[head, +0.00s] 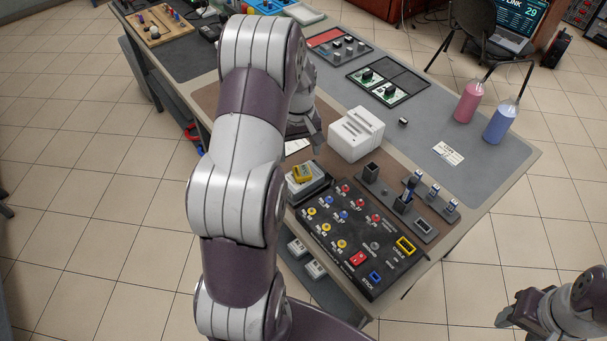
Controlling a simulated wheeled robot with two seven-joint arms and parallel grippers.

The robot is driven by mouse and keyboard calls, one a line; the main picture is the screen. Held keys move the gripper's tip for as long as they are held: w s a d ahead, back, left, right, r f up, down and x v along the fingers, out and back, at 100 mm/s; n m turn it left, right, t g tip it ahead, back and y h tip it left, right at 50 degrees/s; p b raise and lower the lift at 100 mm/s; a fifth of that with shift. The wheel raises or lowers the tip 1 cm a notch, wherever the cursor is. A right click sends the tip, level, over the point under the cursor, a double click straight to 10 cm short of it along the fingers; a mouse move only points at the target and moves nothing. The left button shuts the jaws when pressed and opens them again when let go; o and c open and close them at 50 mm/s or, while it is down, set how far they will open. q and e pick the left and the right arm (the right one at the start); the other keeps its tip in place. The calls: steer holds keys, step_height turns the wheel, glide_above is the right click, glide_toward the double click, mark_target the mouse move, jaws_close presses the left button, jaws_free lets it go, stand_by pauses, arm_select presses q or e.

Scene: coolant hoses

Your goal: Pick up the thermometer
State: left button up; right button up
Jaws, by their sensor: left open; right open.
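I cannot identify a thermometer for certain. A small yellow device (303,173) lies on a grey-and-white box at the left edge of the black panel; whether it is the thermometer I cannot tell. My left gripper (308,133) is open above the table, just left of the white slotted block (356,134) and beyond the yellow device. It is partly hidden behind my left arm, and I see nothing held in it. My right gripper (512,312) is open at the lower right, over the floor and away from the table.
The black panel (345,262) carries coloured knobs and sockets. Right of it is a grey holder strip (424,232) with upright connectors. Pink (468,102) and blue (499,122) bottles stand at the right edge. The grey mat near the white label (447,153) is mostly clear.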

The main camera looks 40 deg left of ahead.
mark_target(302, 171)
arm_select(q)
steer(key=shift+d+f, duration=0.15)
steer(key=shift+f, duration=0.4)
steer(key=shift+d+f, duration=0.15)
steer(key=shift+f, duration=0.35)
steer(key=f, duration=0.3)
steer(key=f+p, duration=0.1)
steer(key=f, duration=0.1)
steer(key=shift+w+f, duration=0.15)
steer(key=shift+w, duration=0.15)
steer(key=c, duration=1.2)
